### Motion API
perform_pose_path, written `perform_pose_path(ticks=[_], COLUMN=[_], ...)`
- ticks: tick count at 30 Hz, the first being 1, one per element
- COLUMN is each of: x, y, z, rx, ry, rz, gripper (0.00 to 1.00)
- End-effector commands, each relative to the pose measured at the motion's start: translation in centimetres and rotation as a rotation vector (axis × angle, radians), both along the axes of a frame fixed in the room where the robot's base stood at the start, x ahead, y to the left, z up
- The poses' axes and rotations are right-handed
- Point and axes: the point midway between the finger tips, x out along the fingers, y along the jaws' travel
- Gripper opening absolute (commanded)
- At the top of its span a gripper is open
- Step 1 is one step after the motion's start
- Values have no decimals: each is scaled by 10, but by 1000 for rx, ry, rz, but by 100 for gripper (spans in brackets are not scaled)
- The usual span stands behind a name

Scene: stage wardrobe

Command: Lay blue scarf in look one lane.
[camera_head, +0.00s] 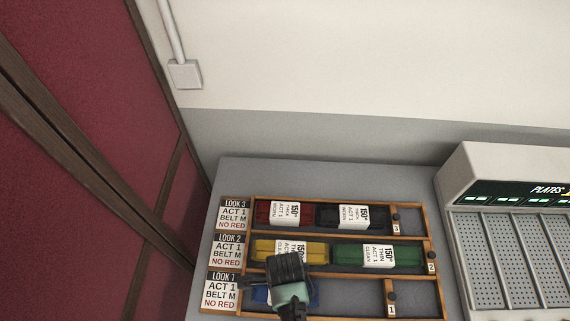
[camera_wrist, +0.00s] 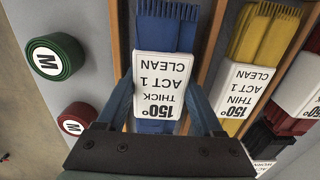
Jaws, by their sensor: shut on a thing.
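The blue scarf (camera_wrist: 165,32), with a white band reading 150°, THICK, ACT 1, CLEAN, is between my gripper's fingers (camera_wrist: 160,88) in the wrist view. My gripper is shut on it across the band. In the head view my gripper (camera_head: 288,278) is over the left part of the LOOK 1 lane (camera_head: 350,287) and hides most of the blue scarf (camera_head: 261,294). The scarf lies along the lane between its wooden dividers; whether it rests fully on the lane floor I cannot tell. The LOOK 1 card (camera_head: 222,291) reads ACT 1, BELT M, NO RED.
The LOOK 2 lane holds a yellow scarf (camera_head: 262,249) and a green scarf (camera_head: 347,256). The LOOK 3 lane holds a red (camera_head: 300,214) and a black scarf (camera_head: 330,216). Green (camera_wrist: 57,57) and red (camera_wrist: 77,118) rolls marked M are beside the lanes. A plates machine (camera_head: 500,165) stands right.

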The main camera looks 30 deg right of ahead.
Motion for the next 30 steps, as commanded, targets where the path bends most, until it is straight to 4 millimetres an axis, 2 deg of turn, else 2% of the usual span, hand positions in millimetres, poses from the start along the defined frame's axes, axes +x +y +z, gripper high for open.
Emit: perform_pose_path(ticks=[1,3,11,16,20,30], x=[0,0,0,0,1,1], y=[0,0,0,0,0,0], z=[-2,-1,-1,9,29,96], rx=[0,0,0,-1,-1,-1], ry=[0,0,0,-1,-3,-3], rz=[0,0,0,0,1,1], gripper=[70,81,81,81,81,81])
